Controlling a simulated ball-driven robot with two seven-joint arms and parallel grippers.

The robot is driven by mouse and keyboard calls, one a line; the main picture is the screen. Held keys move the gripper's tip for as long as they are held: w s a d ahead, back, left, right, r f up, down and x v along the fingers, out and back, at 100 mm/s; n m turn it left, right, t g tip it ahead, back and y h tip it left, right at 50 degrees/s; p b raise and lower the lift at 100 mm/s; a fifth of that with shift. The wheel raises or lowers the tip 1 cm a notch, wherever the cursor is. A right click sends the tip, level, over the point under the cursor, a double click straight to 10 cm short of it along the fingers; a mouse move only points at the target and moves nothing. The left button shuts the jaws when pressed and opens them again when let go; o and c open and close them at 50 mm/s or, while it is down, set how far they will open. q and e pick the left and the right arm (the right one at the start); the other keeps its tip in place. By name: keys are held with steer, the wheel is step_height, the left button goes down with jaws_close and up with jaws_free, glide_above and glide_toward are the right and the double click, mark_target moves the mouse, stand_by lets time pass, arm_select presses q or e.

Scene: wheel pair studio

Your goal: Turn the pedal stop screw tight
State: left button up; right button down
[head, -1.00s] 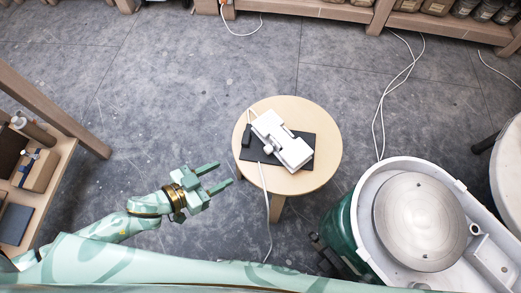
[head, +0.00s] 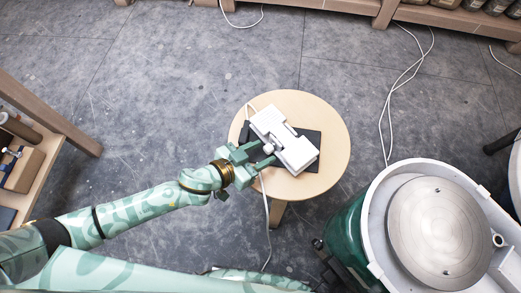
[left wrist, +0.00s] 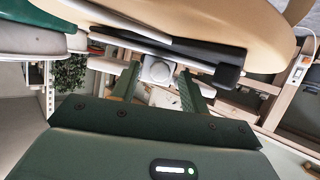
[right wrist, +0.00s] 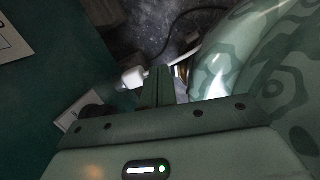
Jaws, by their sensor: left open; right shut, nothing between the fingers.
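The white pedal (head: 284,138) lies on a black mat (head: 312,138) on the round wooden stool (head: 330,167). The stop screw is a small pale knob (head: 268,149) on the pedal's near-left side. My left gripper (head: 267,152) is open at that side, its fingers on either side of the knob. In the left wrist view the knob (left wrist: 160,70) shows between the two fingertips, with gaps at both sides, so it looks unclamped. My right gripper (right wrist: 160,72) is shut and empty in the right wrist view, away from the pedal.
The pottery wheel (head: 440,225), with its white splash pan and green body, stands right of the stool. A white cable (head: 268,225) hangs from the stool's near edge. A wooden shelf (head: 50,150) is at left. In the right wrist view a green surface (right wrist: 60,70) is close by.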

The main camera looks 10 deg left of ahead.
arm_select(q)
steer(key=shift+w+d, duration=0.1)
steer(key=shift+w, duration=0.05)
arm_select(e)
steer(key=shift+w+r, duration=0.2)
steer(key=shift+w, duration=0.15)
arm_select(q)
jaws_close()
arm_select(e)
steer(key=shift+s, duration=0.1)
arm_select(q)
steer(key=shift+d+m+t+y+p, duration=0.1)
steer(key=shift+m+t+y+p, duration=0.35)
steer(key=shift+m+p, duration=0.2)
steer(key=shift+s+f+m+t+y, duration=0.1)
steer(key=shift+s+m+t+y, duration=0.15)
steer(key=shift+m, duration=0.3)
steer(key=shift+d+m+t, duration=0.1)
steer(key=shift+m+t, duration=0.2)
steer(key=shift+m, duration=0.2)
steer(key=shift+m+t+y+b, duration=0.3)
steer(key=shift+m+y+b, duration=0.25)
steer(key=shift+m, duration=0.15)
arm_select(e)
steer(key=shift+s+f, duration=0.2)
steer(key=shift+s, duration=0.1)
